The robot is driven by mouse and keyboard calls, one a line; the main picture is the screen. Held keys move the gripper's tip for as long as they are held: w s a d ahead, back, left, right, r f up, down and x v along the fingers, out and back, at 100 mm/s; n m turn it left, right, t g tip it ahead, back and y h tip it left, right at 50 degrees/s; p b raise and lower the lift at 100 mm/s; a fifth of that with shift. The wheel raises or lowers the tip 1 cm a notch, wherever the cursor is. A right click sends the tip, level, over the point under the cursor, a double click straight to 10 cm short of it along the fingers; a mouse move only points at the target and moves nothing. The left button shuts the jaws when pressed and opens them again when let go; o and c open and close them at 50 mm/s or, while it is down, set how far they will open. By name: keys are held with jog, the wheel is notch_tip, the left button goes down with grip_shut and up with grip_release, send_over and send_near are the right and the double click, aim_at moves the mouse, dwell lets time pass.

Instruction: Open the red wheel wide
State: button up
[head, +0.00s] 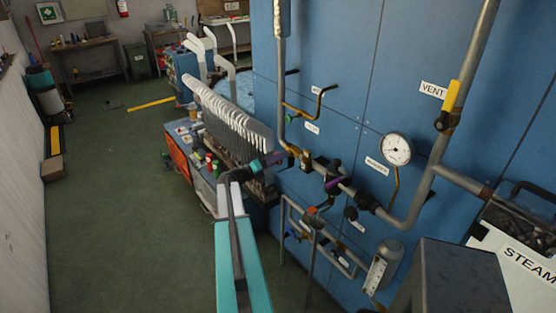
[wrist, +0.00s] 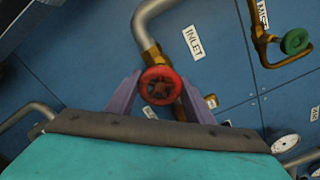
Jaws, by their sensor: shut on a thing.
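The red wheel (wrist: 160,86) is a small round handwheel with a dark spoked centre, in the middle of the wrist view. It sits at the end of a grey pipe with a brass fitting, below the INLET label. My gripper (wrist: 159,78) has its two purple fingers on the wheel's left and right sides, shut on its rim. In the head view my gripper (head: 276,159) reaches the pipework at the blue panel's left edge. The red wheel is mostly hidden there by the gripper.
A green wheel (wrist: 295,41) on a brass pipe is to the upper right in the wrist view. A gauge (head: 397,149), a yellow vent lever (head: 452,96) and pipes crowd the blue panel (head: 330,60). Grey sock boards (head: 230,125) stand left of it. The green floor (head: 110,210) is open.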

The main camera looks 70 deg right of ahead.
jog(key=shift+w+r, duration=0.2)
jog(key=o, duration=1)
jog(key=shift+f, duration=0.1)
jog(key=shift+o, duration=0.2)
jog(key=shift+s, duration=0.1)
jog(key=shift+a+f, duration=0.1)
jog(key=b+v, duration=0.5)
jog(key=v, duration=0.8)
jog(key=shift+a, duration=0.25)
jog(key=shift+w, duration=0.25)
